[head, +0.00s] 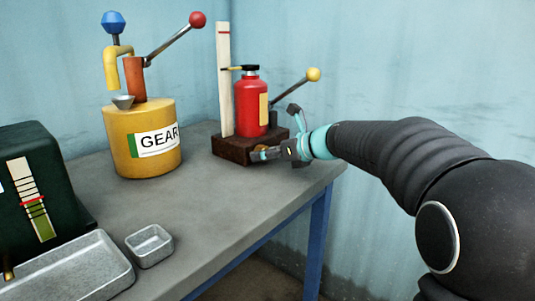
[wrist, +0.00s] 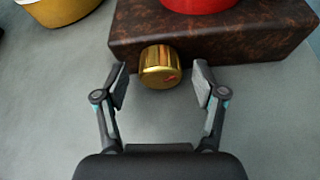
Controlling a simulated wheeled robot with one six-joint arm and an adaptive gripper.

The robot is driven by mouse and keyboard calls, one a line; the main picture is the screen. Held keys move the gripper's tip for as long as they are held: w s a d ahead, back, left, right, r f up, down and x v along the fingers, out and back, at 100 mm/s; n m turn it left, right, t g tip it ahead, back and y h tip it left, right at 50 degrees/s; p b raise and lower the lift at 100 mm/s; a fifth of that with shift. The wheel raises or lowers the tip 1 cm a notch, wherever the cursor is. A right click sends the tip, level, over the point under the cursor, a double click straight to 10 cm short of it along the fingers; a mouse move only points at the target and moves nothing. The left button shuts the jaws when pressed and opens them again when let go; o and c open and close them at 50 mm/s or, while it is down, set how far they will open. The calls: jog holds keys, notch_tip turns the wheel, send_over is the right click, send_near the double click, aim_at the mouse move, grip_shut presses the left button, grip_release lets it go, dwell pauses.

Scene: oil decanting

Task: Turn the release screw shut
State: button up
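The release screw (wrist: 161,67) is a brass-coloured round knob with a small red mark. In the wrist view it sticks out from the front face of a dark brown block (wrist: 250,40). My gripper (wrist: 161,86) is open, with one finger on each side of the knob and a visible gap on both sides. In the head view my gripper (head: 268,152) is at the front of the block (head: 228,147), below the red bottle jack (head: 250,104); the screw is hard to make out there.
A yellow gear oil drum (head: 140,160) with a pump stands left on the grey table (head: 215,215). A tall white gauge strip (head: 224,80) stands by the jack. A dark green box (head: 60,210), a metal tray (head: 85,270) and a small square dish (head: 149,245) are nearer. The table middle is clear.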

jog(key=c, duration=1.1)
jog(key=shift+f+b, duration=0.1)
jog(key=shift+b, duration=0.2)
jog(key=shift+s+f+n+t+h+b, duration=0.1)
jog(key=shift+n+t+h+b, duration=0.45)
jog(key=shift+n+b, duration=0.6)
jog(key=shift+n+t+b, duration=0.45)
jog(key=shift+n+b, duration=0.1)
jog(key=shift+b, duration=0.45)
jog(key=shift+a+n+h+b, duration=0.1)
jog(key=shift+n+h+b, duration=0.3)
jog(key=shift+b, duration=0.2)
jog(key=shift+t, duration=0.3)
jog(key=shift+r, duration=0.2)
